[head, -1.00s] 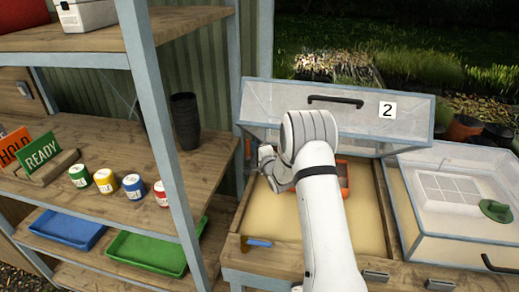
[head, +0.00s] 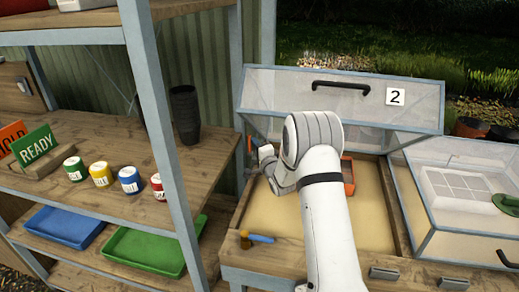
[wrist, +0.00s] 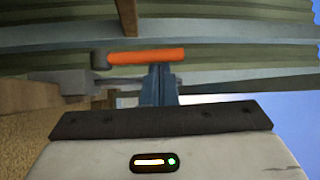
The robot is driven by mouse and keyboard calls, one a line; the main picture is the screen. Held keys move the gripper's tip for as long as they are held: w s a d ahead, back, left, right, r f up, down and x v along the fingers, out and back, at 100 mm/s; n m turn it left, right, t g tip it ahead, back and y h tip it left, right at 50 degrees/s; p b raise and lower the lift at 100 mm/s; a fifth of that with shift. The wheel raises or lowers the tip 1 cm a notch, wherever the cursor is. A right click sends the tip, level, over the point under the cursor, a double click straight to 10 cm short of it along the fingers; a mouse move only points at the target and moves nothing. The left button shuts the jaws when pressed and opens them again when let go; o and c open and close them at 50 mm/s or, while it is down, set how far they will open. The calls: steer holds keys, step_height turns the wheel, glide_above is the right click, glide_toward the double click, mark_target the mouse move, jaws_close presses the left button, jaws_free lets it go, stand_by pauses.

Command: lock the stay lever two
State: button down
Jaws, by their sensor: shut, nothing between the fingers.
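The lid marked 2 (head: 350,100) stands raised over its sand-coloured frame box. An orange lever handle (wrist: 145,56), probably stay lever two, lies across the wrist view just beyond my fingers, with a grey bracket at its left. I cannot tell whether it touches the fingertips or whether it is locked. A small orange part (head: 250,145) shows at the box's left side in the head view. My gripper (wrist: 160,72) is shut and empty, its blue-grey fingers together below the handle. In the head view my wrist hides the fingertips.
An orange tray (head: 348,178) is inside the box, partly behind my arm. A blue-handled tool (head: 258,238) lies on the front left rim. A second, closed frame (head: 455,190) stands at right. The shelf (head: 110,150) with pots and signs stands close on the left.

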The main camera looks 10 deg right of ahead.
steer(key=shift+s+a+f+n+t+y+b, duration=0.2)
steer(key=shift+s+f+n+t+y+b, duration=0.35)
steer(key=shift+b, duration=2.35)
steer(key=shift+s+a+n+t+b, duration=0.1)
steer(key=shift+n+t+b, duration=0.25)
steer(key=shift+b, duration=0.5)
steer(key=shift+s+b, duration=0.15)
steer(key=shift+b, duration=0.3)
steer(key=shift+s+a+r+b, duration=0.1)
steer(key=shift+b, duration=0.25)
steer(key=shift+s, duration=0.45)
steer(key=s+d, duration=0.3)
steer(key=s, duration=0.8)
steer(key=shift+s+d+b, duration=0.3)
steer(key=shift+s+d, duration=0.05)
steer(key=shift+d, duration=0.05)
